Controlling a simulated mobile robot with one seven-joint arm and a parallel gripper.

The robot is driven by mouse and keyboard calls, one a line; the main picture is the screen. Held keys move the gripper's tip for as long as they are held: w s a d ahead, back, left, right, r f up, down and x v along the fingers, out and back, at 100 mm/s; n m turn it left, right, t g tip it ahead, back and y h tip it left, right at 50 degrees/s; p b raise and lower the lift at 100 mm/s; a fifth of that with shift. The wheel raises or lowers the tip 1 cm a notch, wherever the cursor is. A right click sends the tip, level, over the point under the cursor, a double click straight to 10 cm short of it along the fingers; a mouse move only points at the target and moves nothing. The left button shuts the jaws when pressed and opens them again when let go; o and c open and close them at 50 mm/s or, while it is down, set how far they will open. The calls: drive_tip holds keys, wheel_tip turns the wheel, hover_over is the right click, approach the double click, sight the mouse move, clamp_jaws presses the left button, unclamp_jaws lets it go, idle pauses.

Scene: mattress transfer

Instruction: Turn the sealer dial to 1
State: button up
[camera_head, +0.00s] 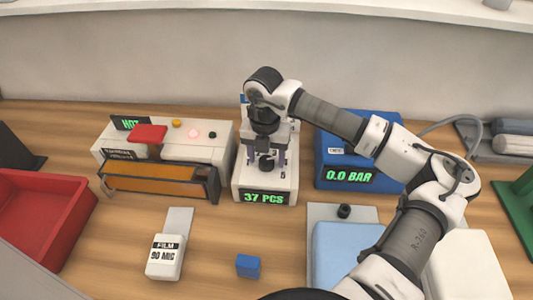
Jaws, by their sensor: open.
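The sealer (165,155) is a white box at the left with a green HOT display (130,122), a red handle (148,133) and an orange-brown bar along its front. On its top are a yellow button (176,123), a glowing pink light (193,134) and a small black knob (212,135). I cannot read any dial numbers. My gripper (266,160) points down over the white device showing 37 PCS (265,198), right of the sealer. Its fingers are apart, with a dark round part of that device between or behind them; contact cannot be told.
A blue box reading 0.0 BAR (347,177) stands right of the counter, partly behind my arm. A red bin (45,215) is at the left. A FILM 90 MIC block (165,258), a small blue block (248,266) and a light-blue pad (345,245) lie in front. Bare wood separates them.

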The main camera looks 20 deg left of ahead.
drive_tip(key=c, duration=1)
